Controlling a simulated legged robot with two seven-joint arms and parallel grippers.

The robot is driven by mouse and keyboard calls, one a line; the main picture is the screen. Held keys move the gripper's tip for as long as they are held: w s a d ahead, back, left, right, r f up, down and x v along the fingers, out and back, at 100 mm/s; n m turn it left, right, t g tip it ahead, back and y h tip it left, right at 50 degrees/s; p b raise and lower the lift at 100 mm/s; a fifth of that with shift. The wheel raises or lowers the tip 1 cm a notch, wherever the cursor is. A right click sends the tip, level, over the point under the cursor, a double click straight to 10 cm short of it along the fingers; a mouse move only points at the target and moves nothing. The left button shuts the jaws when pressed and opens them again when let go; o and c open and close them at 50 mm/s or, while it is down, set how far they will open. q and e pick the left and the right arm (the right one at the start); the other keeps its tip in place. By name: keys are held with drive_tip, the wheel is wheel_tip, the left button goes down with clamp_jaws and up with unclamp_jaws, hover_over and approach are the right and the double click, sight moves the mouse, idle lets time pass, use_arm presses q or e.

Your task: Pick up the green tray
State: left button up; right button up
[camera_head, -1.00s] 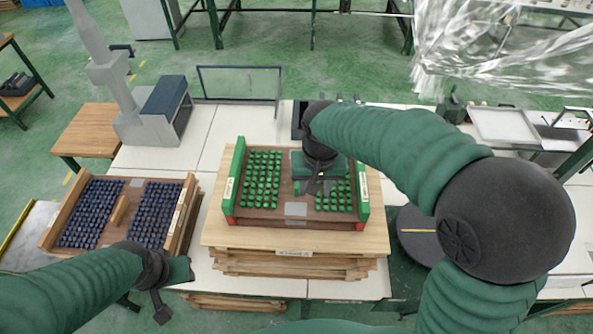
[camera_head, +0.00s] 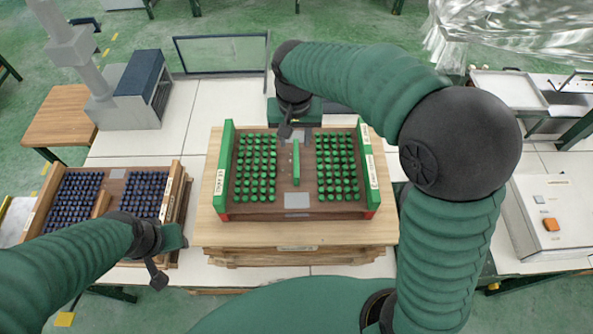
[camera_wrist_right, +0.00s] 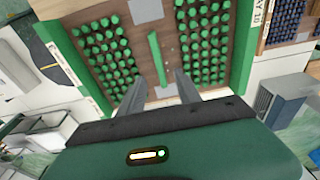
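The green tray (camera_head: 226,170) lies on a wooden board on the stack in the middle of the head view. It has green side walls, a brown floor, two blocks of green pegs and a thin green bar (camera_head: 296,163) in the middle. My right gripper (camera_head: 287,131) is over the tray's back edge, behind the bar. In the right wrist view its two fingers (camera_wrist_right: 160,90) are apart and empty, with the green bar beyond the gap. My left gripper (camera_head: 158,277) hangs low at the left, in front of the blue-pegged tray; its opening cannot be made out.
The tray with dark blue pegs (camera_head: 172,200) stands to the left. The wooden board (camera_head: 270,233) under the green tray tops a stack. A grey machine (camera_head: 130,95) stands at the back left, and a control box with an orange button (camera_head: 551,225) at the right.

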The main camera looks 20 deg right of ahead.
sight(296, 156)
drive_tip(key=w+f+b, duration=0.1)
drive_tip(key=f, duration=0.1)
drive_tip(key=f+b, duration=0.1)
drive_tip(key=f, duration=0.2)
drive_tip(key=w+f+b, duration=0.1)
drive_tip(key=f+b, duration=0.1)
drive_tip(key=shift+w+f, duration=0.3)
drive_tip(key=f+b, duration=0.1)
drive_tip(key=s+f+b, duration=0.1)
drive_tip(key=d+f+b, duration=0.1)
drive_tip(key=b, duration=0.1)
drive_tip(key=shift+s+f, duration=0.2)
drive_tip(key=shift+f, duration=0.2)
drive_tip(key=shift+w+a, duration=0.1)
drive_tip(key=shift+w, duration=0.25)
drive_tip(key=shift+c, duration=1.3)
drive_tip(key=shift+a, duration=0.1)
drive_tip(key=c, duration=0.5)
use_arm(q)
drive_tip(key=s+x, duration=0.1)
drive_tip(key=x, duration=0.8)
drive_tip(key=shift+f, duration=0.35)
use_arm(e)
drive_tip(key=shift+s, duration=0.15)
clamp_jaws()
use_arm(q)
drive_tip(key=shift+d, duration=0.1)
use_arm(e)
drive_tip(key=shift+r, duration=0.15)
